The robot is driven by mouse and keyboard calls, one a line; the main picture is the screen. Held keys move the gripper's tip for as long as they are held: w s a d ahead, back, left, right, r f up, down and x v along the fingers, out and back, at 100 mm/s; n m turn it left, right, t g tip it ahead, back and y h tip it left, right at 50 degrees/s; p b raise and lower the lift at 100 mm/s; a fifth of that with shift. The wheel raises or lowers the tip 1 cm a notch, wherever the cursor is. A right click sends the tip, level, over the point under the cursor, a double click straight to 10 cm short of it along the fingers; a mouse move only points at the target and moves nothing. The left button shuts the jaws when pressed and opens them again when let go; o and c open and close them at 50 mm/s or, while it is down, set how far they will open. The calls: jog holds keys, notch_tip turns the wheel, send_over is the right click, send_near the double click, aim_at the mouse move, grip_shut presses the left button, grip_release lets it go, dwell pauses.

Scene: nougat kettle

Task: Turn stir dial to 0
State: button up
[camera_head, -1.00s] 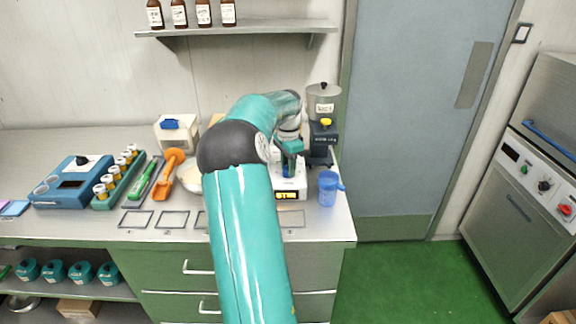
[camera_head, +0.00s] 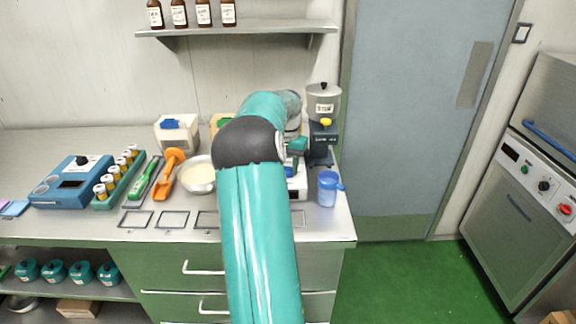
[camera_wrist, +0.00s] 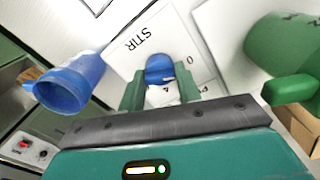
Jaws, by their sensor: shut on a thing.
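The blue stir dial (camera_wrist: 160,68) sits on a white panel printed STIR, with a 0 to the right of the dial and a 4 below it in the wrist view. My gripper (camera_wrist: 160,82) is shut on the dial, one green finger on each side. In the head view my gripper (camera_head: 297,147) is over the white unit (camera_head: 299,184) near the counter's right end. There the dial is not clearly visible, and my arm covers much of the unit. The dial's pointer mark is not clear, so I cannot tell its exact setting.
A blue jug (camera_head: 328,188) stands close to the right of the unit; it also shows in the wrist view (camera_wrist: 68,85). A dark stand with a grey pot (camera_head: 323,104) is behind. A bowl (camera_head: 199,174) is left of my arm. A green rounded object (camera_wrist: 285,45) is near my gripper.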

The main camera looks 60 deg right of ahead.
jog(key=shift+r, duration=0.1)
dwell(0.4)
jog(key=o, duration=1)
jog(key=shift+c, duration=0.2)
notch_tip(320, 180, up, 14)
